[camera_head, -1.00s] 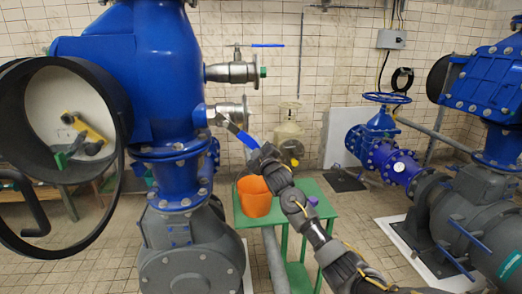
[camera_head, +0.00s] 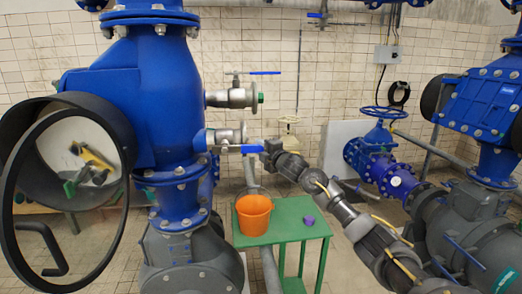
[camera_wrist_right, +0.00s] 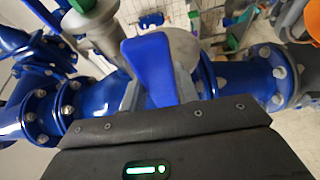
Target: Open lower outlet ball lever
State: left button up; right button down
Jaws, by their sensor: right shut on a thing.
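The lower outlet (camera_head: 224,136) is a short metal pipe stub with a ball valve on the side of the big blue pump body. Its blue lever (camera_head: 249,148) points right, roughly level and along the stub. My right gripper (camera_head: 268,149) is shut on the outer end of this lever. In the right wrist view the blue lever (camera_wrist_right: 150,65) stands up from between the fingers, in front of the metal valve. The fingertips are partly hidden there by the gripper's dark housing. My left gripper is not in view.
The upper outlet (camera_head: 235,97) has its own blue lever (camera_head: 265,73), level and pointing right. Below, an orange bucket (camera_head: 254,215) and a small purple cup (camera_head: 308,221) stand on a green table (camera_head: 285,233). A blue handwheel valve (camera_head: 384,112) is at the right.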

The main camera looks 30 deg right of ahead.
jog(key=shift+r, duration=0.5)
jog(key=c, duration=1)
grip_release()
jog(key=shift+a, duration=0.1)
jog(key=shift+c, duration=0.2)
jog(key=shift+f, duration=0.1)
jog(key=shift+s+f, duration=0.1)
jog(key=shift+s+f, duration=0.1)
jog(key=shift+s, duration=0.15)
jog(key=s+b, duration=0.3)
jog(key=s, duration=0.7)
jog(key=shift+r+b, duration=0.25)
jog(key=shift+b, duration=0.1)
